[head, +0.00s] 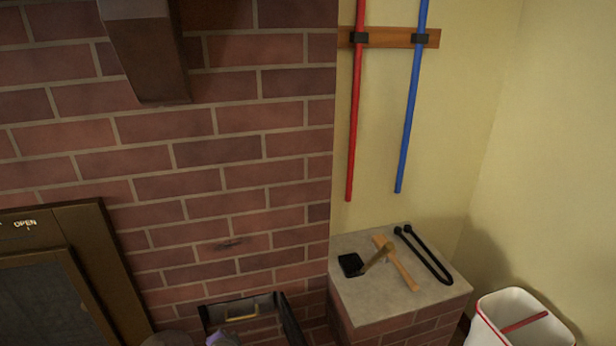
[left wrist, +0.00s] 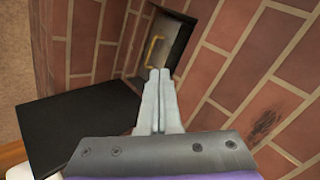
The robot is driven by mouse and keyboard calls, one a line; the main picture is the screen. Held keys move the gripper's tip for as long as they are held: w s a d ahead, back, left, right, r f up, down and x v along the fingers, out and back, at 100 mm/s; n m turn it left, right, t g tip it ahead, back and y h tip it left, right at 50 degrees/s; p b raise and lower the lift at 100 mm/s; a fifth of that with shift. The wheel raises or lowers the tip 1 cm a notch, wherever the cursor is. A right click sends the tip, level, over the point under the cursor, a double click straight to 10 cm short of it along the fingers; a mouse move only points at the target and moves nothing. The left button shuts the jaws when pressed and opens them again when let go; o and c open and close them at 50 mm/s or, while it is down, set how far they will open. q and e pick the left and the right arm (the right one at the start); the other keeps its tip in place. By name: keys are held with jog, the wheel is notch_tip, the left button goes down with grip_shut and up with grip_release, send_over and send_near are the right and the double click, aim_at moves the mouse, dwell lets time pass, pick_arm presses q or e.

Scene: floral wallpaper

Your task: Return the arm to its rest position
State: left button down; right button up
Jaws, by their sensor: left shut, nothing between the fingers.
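My left gripper (left wrist: 159,74) is shut with nothing between its fingers. In the left wrist view it points at a small dark opening (left wrist: 172,40) in the brick wall, which holds a yellow handle (left wrist: 152,50). A flat black panel (left wrist: 85,128) lies to the left of the fingers. In the head view, a purple part of my left arm (head: 222,339) shows at the bottom edge, just below the opening (head: 215,312); the fingers cannot be made out there. My right gripper is in neither view.
A brick ledge with a grey top (head: 375,308) stands right of the opening, holding a wooden-handled tool (head: 402,270) and black tongs (head: 425,256). Red (head: 355,110) and blue (head: 410,110) poles hang above. A white bin (head: 490,325) stands lower right. A framed OPEN board (head: 110,270) is at left.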

pick_arm(q)
jog(key=s+d+r+n+g+h, duration=0.2)
jog(key=s+n, duration=0.3)
jog(key=s, duration=1)
jog(key=s+d+r+n+g+h, duration=0.1)
jog(key=s+d+r+n+g, duration=0.3)
jog(key=s, duration=1.1)
notch_tip(320, 180, up, 21)
jog(key=w+a+t+p, duration=0.2)
jog(key=p, duration=1.8)
jog(key=shift+r, duration=0.15)
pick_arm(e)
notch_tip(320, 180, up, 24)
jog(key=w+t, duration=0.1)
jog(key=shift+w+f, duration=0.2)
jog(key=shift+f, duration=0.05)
pick_arm(q)
jog(key=shift+s, duration=0.1)
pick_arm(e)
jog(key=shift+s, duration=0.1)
